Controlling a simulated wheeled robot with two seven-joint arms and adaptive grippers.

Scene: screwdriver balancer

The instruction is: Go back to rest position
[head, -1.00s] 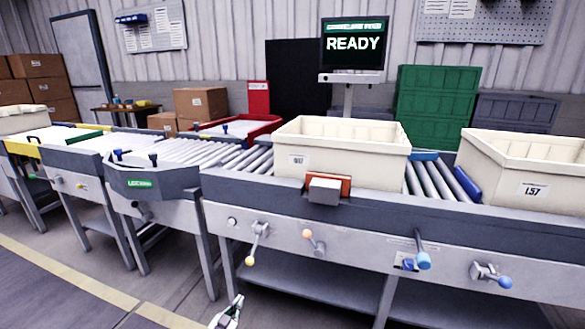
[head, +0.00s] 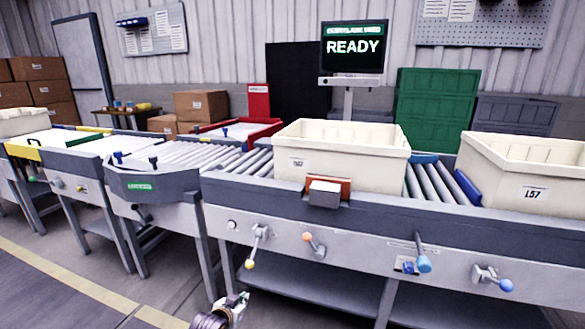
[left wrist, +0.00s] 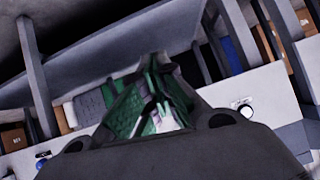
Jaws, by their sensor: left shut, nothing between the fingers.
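My left gripper (head: 236,304) shows at the bottom edge of the head view, in front of the conveyor's legs and below its levers. It is apart from the conveyor and holds nothing. In the left wrist view the fingers of my left gripper (left wrist: 163,108) are together in the middle, with nothing between them. My right gripper does not show.
A roller conveyor (head: 420,233) with several levers on its front runs across the view. Two cream bins stand on it, a middle one (head: 345,165) and one marked L57 (head: 530,175). A screen (head: 354,47) reads READY. The floor at lower left (head: 50,285) is clear.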

